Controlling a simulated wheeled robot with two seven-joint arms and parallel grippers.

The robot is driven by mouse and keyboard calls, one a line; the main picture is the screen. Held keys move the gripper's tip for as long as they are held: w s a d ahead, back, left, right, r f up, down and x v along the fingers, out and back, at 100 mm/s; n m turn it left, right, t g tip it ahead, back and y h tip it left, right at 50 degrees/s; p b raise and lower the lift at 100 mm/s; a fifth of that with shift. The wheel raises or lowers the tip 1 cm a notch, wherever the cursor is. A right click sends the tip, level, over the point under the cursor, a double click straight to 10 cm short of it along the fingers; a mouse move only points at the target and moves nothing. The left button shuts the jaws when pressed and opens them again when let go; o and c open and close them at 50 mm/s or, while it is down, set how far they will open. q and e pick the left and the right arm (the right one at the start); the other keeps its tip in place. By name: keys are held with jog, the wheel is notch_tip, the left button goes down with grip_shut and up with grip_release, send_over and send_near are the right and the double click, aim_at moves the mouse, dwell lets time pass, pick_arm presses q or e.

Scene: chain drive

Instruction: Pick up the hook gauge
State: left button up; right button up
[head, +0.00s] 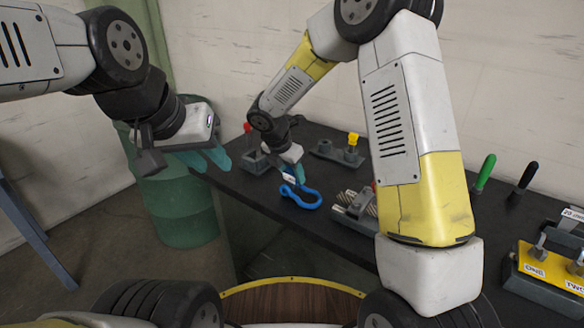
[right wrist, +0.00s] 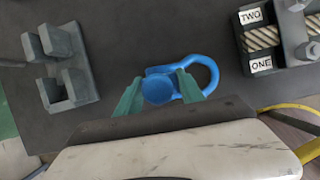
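The blue hook gauge (head: 308,206) lies on the black table near its front edge, with its curved hook pointing right. It also shows in the right wrist view (right wrist: 158,90), where its round end sits between the two teal fingers and the hook curves out past the right finger. My right gripper (head: 291,163) is over the gauge's round end, its fingers open on either side with narrow gaps. Whether a finger touches it I cannot tell. My left gripper (head: 206,162) is open and empty, in the air left of the table.
A grey notched block (right wrist: 62,68) is left of the gauge. A yellow-topped part (head: 353,140), a green handle (head: 485,172) and a black handle (head: 527,176) stand farther off. A green barrel (head: 185,210) is beside the table.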

grip_shut()
jog(key=shift+r, duration=0.1)
